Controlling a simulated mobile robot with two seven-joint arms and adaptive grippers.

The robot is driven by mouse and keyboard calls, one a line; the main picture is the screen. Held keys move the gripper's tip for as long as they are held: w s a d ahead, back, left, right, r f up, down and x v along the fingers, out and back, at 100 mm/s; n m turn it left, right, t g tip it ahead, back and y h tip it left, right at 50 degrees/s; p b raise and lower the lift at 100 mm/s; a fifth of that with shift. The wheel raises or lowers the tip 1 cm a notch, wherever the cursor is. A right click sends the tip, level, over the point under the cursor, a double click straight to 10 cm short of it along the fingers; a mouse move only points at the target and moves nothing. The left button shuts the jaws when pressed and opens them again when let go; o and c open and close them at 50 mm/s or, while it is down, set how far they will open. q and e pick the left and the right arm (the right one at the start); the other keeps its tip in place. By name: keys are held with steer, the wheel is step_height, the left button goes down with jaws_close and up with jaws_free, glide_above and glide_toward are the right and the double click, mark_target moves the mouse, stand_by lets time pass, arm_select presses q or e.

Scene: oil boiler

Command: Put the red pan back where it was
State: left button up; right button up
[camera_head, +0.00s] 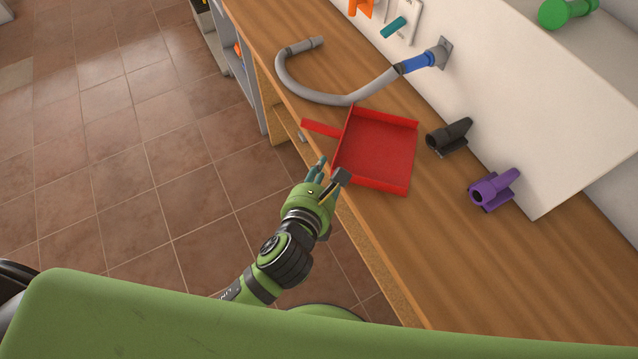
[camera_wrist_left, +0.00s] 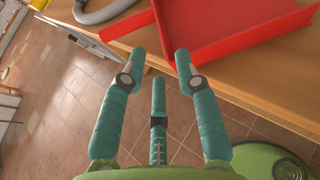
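The red pan (camera_head: 378,150) is a square, shallow dustpan lying on the wooden counter, its short handle (camera_head: 321,129) pointing left over the counter's front edge. In the left wrist view the pan (camera_wrist_left: 225,30) fills the top right, with its handle (camera_wrist_left: 126,26) to the left. My left gripper (camera_head: 329,172) is beside the pan's near left corner, at the counter edge and apart from the handle. In the left wrist view its teal fingers (camera_wrist_left: 157,65) are spread, with nothing between them. My right gripper is not in view.
A grey hose (camera_head: 337,99) with a blue end lies behind the pan. Black (camera_head: 449,137) and purple (camera_head: 493,189) nozzles lie to its right, by a white panel (camera_head: 530,100). The counter (camera_head: 480,280) is bare toward the lower right. Tiled floor (camera_head: 130,150) lies left.

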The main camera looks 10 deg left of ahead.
arm_select(q)
steer(key=shift+v, duration=2.35)
steer(key=s+a+f+n+g, duration=0.25)
steer(key=f+n, duration=0.25)
steer(key=f, duration=0.5)
steer(key=s+a+f+n+g+y, duration=0.1)
steer(key=s+a+f+n+g, duration=0.3)
steer(key=f, duration=0.7)
steer(key=a+f+n, duration=0.1)
steer(key=f+n, duration=0.5)
steer(key=f, duration=0.4)
steer(key=s+a+f+n+g, duration=0.3)
steer(key=s+a+f+n, duration=0.2)
steer(key=s+f+n, duration=0.3)
steer(key=s+a+f+n+g+y, duration=0.1)
steer(key=s+a+f+n+g, duration=0.2)
steer(key=s+a+f+n, duration=0.2)
steer(key=shift+s+f+n+b, duration=0.4)
steer(key=shift+s+f+n, duration=1.1)
steer(key=shift+s+n, duration=2.7)
steer(key=shift+s+m, duration=0.5)
